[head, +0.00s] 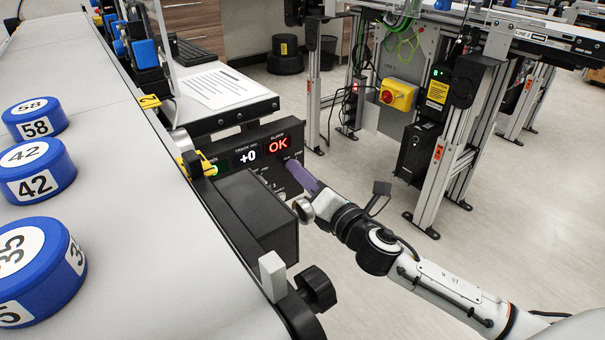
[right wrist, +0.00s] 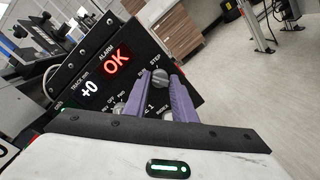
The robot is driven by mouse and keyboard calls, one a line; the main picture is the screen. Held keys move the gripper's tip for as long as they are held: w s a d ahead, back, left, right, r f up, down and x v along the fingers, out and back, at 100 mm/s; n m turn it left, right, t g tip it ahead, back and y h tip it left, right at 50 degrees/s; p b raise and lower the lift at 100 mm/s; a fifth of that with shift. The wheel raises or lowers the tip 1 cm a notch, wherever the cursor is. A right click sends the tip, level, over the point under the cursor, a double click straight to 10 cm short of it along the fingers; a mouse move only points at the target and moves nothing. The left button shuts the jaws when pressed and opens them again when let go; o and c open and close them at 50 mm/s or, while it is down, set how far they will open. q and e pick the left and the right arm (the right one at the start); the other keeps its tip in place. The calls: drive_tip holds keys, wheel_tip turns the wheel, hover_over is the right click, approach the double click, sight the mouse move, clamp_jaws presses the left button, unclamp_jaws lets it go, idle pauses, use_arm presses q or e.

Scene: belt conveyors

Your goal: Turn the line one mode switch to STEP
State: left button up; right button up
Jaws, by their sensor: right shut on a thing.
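The line one control panel (head: 296,139) hangs beside the belt, with a "+0" display and a red "OK" display. In the right wrist view, the mode switch (right wrist: 160,79) is a grey round knob with RUN and STEP printed above it, STEP on the right. My right gripper (head: 291,164) is at the panel's lower right, its purple fingers on either side of that knob, shut on it. It also shows in the right wrist view (right wrist: 160,75). Which mark the knob points to is not clear. In the head view the gripper hides the knob. My left gripper is out of view.
A second knob (right wrist: 120,109), marked OFF and FWD, sits left of the fingers. A black box (head: 262,213) and a clamp knob (head: 317,288) stand close below. Blue numbered pucks (head: 38,170) lie on the belt (head: 110,215).

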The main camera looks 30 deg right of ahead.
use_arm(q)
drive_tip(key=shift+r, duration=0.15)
use_arm(e)
drive_tip(key=m+p, duration=0.2)
drive_tip(key=m, duration=0.1)
drive_tip(key=m+p, duration=0.5)
drive_tip(key=m, duration=0.1)
drive_tip(key=shift+r+m+g+y+p, duration=0.3)
drive_tip(key=shift+g+y+p, duration=0.05)
drive_tip(key=shift+g+y, duration=0.05)
drive_tip(key=shift+d+m+p, duration=0.1)
drive_tip(key=shift+m+p, duration=0.4)
drive_tip(key=shift+m, duration=0.1)
drive_tip(key=shift+c, duration=0.2)
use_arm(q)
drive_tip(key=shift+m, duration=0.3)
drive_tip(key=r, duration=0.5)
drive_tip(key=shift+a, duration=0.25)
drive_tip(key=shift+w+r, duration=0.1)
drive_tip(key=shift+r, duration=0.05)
use_arm(e)
drive_tip(key=shift+o, duration=0.2)
drive_tip(key=shift+m, duration=0.3)
drive_tip(key=shift+c, duration=0.2)
